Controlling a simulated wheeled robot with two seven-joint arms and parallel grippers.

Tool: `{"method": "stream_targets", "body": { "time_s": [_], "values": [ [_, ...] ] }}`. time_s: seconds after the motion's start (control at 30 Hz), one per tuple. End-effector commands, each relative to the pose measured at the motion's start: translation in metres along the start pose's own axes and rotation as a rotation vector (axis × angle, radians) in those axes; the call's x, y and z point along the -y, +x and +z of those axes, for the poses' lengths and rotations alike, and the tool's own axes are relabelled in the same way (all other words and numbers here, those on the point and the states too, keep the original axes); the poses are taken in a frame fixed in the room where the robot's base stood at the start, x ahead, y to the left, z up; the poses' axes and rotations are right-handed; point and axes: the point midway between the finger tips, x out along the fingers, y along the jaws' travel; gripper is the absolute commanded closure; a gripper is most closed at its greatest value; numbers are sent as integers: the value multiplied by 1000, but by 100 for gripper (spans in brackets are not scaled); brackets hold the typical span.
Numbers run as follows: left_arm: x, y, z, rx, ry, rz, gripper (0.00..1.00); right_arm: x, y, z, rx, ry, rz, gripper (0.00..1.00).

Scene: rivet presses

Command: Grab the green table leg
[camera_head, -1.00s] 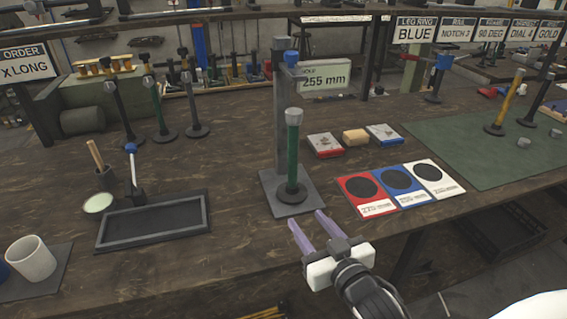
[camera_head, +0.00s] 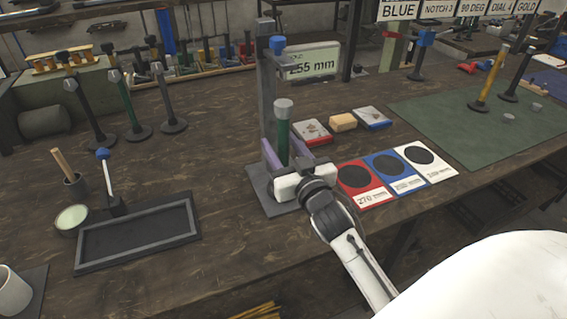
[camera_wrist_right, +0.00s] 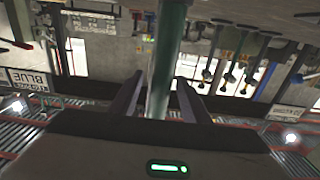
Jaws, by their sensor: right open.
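The green table leg (camera_head: 283,140) with a grey cap stands upright on the grey plate of a press stand (camera_head: 267,95) in the head view. Its lower part is hidden behind my right gripper (camera_head: 285,152). The right gripper is open, with one purple finger on each side of the green leg. In the right wrist view the green leg (camera_wrist_right: 166,60) runs between the two dark fingers, with a gap visible on both sides. Another green leg (camera_head: 129,100) stands upright among dark legs at the left. My left gripper is not in view.
Red, blue and white cards (camera_head: 398,172) lie right of the stand. Small boxes (camera_head: 343,122) sit behind them. A green mat (camera_head: 440,120) lies at the right.

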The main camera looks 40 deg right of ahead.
Motion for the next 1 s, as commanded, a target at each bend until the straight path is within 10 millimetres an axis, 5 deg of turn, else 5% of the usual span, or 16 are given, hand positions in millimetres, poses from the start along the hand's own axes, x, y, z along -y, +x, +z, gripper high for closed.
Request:
{"method": "stream_targets", "body": {
  "time_s": [0.13, 0.4, 0.7, 1.0],
  "values": [
    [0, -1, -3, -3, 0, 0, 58, 0, 19, -1, -1, -1, -1, 57],
    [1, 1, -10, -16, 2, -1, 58, 0, 23, 0, 0, -1, -1, 57],
    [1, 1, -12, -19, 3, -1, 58, 0, 23, 0, 0, 0, -1, 100],
    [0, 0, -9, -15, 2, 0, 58, 1, 23, -2, -4, 0, -1, 100]
  ]
}}
